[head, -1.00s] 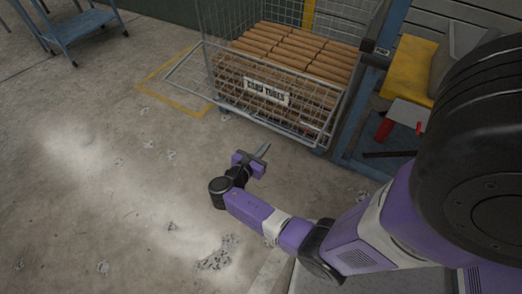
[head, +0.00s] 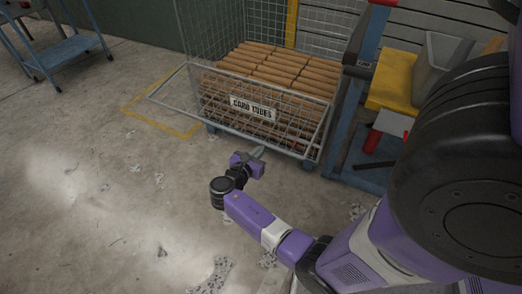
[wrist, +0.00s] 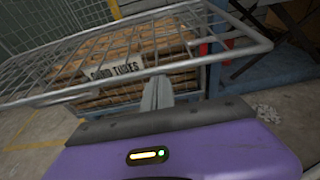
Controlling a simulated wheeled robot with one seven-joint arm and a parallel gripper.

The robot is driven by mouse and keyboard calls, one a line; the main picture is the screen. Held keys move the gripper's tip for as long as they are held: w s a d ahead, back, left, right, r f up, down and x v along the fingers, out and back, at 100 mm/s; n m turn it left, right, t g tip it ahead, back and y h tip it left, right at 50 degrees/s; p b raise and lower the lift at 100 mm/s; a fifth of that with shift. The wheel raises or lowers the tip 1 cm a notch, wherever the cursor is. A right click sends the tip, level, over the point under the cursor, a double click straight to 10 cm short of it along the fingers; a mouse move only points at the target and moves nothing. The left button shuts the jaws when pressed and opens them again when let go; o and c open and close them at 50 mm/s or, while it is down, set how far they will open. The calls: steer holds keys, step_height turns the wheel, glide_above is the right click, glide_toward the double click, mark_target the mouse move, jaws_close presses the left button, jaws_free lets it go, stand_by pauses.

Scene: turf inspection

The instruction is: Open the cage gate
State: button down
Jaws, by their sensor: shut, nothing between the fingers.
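The wire cage (head: 222,30) stands ahead, stacked with brown card tubes (head: 275,67). Its gate (head: 170,88) is a wire panel at the front that juts outward from the cage at a slant, with a "CARD TUBES" label showing at the cage front. My gripper (head: 258,152) is shut and empty, low in front of the gate's outer rail. In the wrist view the gate (wrist: 225,52) spans the picture above and beyond my fingers (wrist: 158,90). The fingertips overlap the near rail there; I cannot tell whether they touch it.
A blue frame (head: 345,100) with a yellow shelf (head: 393,90) and a grey bin (head: 440,60) stands close on the right of the cage. A blue trolley (head: 65,55) is at the far left.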

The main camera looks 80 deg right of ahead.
steer(key=shift+r, duration=0.1)
steer(key=shift+y, duration=0.7)
step_height(320, 180, up, 5)
steer(key=p, duration=0.8)
steer(key=shift+p, duration=0.3)
step_height(320, 180, up, 3)
steer(key=p, duration=0.4)
steer(key=shift+d+r, duration=0.1)
steer(key=shift+r, duration=0.1)
steer(key=shift+f, duration=0.1)
